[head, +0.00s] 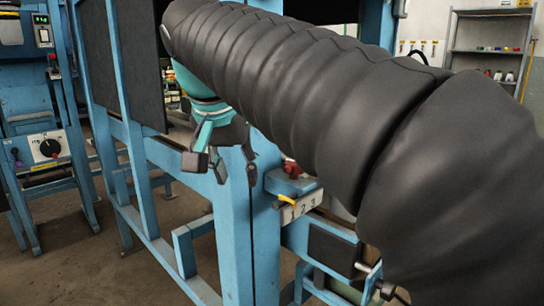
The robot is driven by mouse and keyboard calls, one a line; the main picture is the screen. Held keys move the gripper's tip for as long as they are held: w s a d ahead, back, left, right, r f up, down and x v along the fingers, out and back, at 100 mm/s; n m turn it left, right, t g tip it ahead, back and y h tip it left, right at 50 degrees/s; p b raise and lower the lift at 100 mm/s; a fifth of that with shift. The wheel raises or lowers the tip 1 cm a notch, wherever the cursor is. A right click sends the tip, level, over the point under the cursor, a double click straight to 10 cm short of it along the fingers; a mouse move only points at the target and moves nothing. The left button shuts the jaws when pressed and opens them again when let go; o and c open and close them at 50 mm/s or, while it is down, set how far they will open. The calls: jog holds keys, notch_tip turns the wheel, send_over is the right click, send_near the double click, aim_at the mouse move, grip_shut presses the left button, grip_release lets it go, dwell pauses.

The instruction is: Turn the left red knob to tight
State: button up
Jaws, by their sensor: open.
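A red knob (291,168) sits on top of a blue bracket on the machine's post, in the middle of the head view, partly hidden by my sleeved arm. Below it is a white scale plate (302,206) marked 1, 2, 3, with a yellow pointer (284,199) near its left end. My gripper (222,167) is open and empty. It hangs from the far end of my arm, to the left of the red knob and apart from it in the picture. No second red knob shows clearly; my arm covers much of the area to the right.
The blue post (231,240) stands below my gripper, with frame rails at its left. A machine with a black dial (50,147) stands at far left. Shelves (487,50) are at the back right. Open floor shows lower left.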

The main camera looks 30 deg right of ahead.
jog(key=s+d+r+m+g+h, duration=0.1)
jog(key=s+d+r+m, duration=0.15)
jog(key=r+m, duration=0.2)
send_over(294, 170)
jog(key=w+d, duration=0.1)
jog(key=w, duration=0.1)
jog(key=shift+s+d+f+m+p, duration=0.1)
jog(key=shift+d+f+m+p, duration=0.1)
jog(key=shift+m+p, duration=0.15)
jog(key=b+x, duration=0.1)
jog(key=x, duration=0.2)
jog(key=shift+f, duration=0.4)
jog(key=shift+d+f, duration=0.2)
jog(key=shift+f, duration=0.3)
grip_shut()
